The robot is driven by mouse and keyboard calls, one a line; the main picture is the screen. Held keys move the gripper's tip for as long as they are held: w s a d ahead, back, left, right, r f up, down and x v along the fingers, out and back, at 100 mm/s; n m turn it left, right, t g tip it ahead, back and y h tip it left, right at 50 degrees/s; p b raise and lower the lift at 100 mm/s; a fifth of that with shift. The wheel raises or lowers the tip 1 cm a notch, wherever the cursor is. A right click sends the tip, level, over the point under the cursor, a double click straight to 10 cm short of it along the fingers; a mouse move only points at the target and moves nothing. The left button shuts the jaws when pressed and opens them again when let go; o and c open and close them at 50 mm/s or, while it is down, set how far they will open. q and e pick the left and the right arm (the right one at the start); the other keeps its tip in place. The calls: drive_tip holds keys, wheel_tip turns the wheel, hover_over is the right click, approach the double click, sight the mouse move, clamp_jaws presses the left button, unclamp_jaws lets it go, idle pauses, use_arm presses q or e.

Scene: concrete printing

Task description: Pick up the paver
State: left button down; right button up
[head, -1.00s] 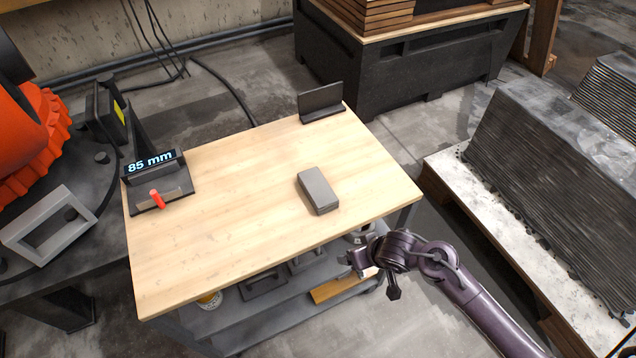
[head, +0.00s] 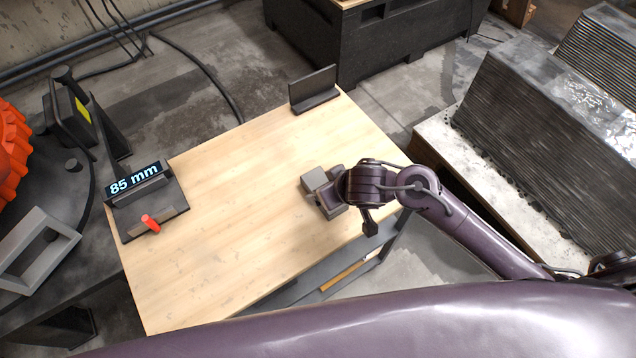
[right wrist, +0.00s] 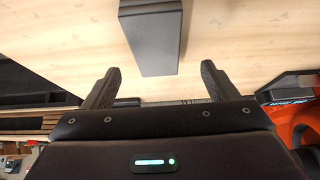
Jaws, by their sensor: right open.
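The paver, a small grey block (head: 313,178), lies on the wooden tabletop right of the middle in the head view. My right gripper (head: 331,191) is over its near right part and hides some of it. In the right wrist view the paver (right wrist: 153,38) reaches down from the top edge. The open fingers of the right gripper (right wrist: 160,70) stand on either side of the paver's near end, with a gap on both sides. Whether the fingertips are at the paver's height is hard to tell. My left gripper is not in view.
A dark angled plate (head: 314,90) stands at the back corner. A printed concrete block (head: 545,135) is on the right. The tabletop's middle is clear.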

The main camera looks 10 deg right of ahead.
sight(313, 179)
drive_tip(key=f, duration=0.1)
drive_tip(key=w+f, duration=0.1)
drive_tip(key=shift+f, duration=0.4)
drive_tip(key=x, duration=0.2)
drive_tip(key=shift+w+f, duration=0.15)
drive_tip(key=shift+w, duration=0.1)
drive_tip(key=shift+w+a+f, duration=0.15)
drive_tip(key=shift+w+f, duration=0.15)
drive_tip(key=shift+f, duration=0.1)
drive_tip(key=shift+s, duration=0.1)
drive_tip(key=c, duration=1.4)
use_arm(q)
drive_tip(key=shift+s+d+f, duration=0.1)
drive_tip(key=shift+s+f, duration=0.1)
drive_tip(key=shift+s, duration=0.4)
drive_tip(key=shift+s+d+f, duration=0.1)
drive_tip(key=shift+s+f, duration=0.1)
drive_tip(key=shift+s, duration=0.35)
use_arm(e)
drive_tip(key=shift+r, duration=0.1)
drive_tip(key=shift+c, duration=0.5)
drive_tip(key=shift+r, duration=0.1)
